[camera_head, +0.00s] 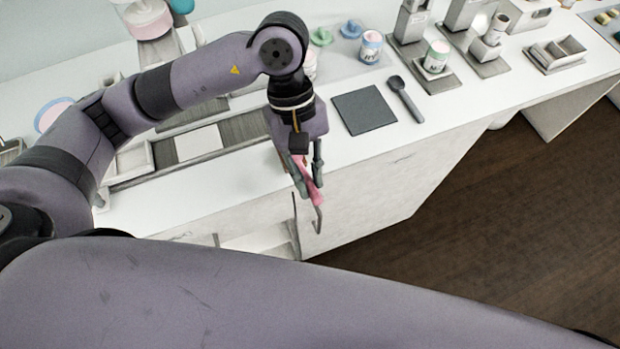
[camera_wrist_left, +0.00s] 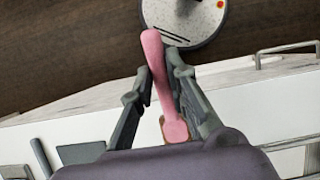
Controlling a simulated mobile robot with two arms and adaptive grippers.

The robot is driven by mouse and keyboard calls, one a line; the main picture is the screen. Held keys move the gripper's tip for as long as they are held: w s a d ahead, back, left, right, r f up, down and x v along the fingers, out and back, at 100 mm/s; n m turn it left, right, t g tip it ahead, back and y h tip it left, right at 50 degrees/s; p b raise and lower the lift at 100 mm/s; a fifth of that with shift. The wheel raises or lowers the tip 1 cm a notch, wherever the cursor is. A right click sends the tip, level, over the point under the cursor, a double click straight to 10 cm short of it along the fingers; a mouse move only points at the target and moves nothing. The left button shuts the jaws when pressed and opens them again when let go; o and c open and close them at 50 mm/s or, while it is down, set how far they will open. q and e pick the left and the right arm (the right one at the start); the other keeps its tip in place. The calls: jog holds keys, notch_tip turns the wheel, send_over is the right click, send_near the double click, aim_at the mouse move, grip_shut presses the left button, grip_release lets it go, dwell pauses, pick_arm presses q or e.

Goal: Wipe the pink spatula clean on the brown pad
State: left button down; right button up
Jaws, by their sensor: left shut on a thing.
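The pink spatula (camera_head: 309,184) is between the fingers of my left gripper (camera_head: 305,178), which is shut on it. In the head view the gripper points down at the counter's front edge, and the spatula hangs tilted below the fingers. In the left wrist view the spatula (camera_wrist_left: 156,62) runs lengthwise between the fingers of the left gripper (camera_wrist_left: 156,88). A small brown patch (camera_wrist_left: 163,121) shows by its near end; I cannot tell whether this is the brown pad, as the gripper hides most of that area. My right gripper is not in view.
A dark grey square mat (camera_head: 365,110) and a dark spoon (camera_head: 404,98) lie on the white counter (camera_head: 333,148) to the right. Several cups and grey stands are at the back right. A white sheet (camera_head: 198,142) lies left of the gripper. Open floor lies in front.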

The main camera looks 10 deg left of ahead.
aim_at(307, 177)
pick_arm(q)
jog(key=shift+p+v, duration=0.6)
jog(key=shift+v, duration=0.95)
jog(key=shift+w+d+r, duration=0.1)
jog(key=shift+d+r, duration=0.1)
jog(key=shift+r, duration=0.35)
jog(key=shift+s+r+p, duration=0.2)
jog(key=shift+r+p, duration=0.2)
jog(key=shift+r, duration=0.05)
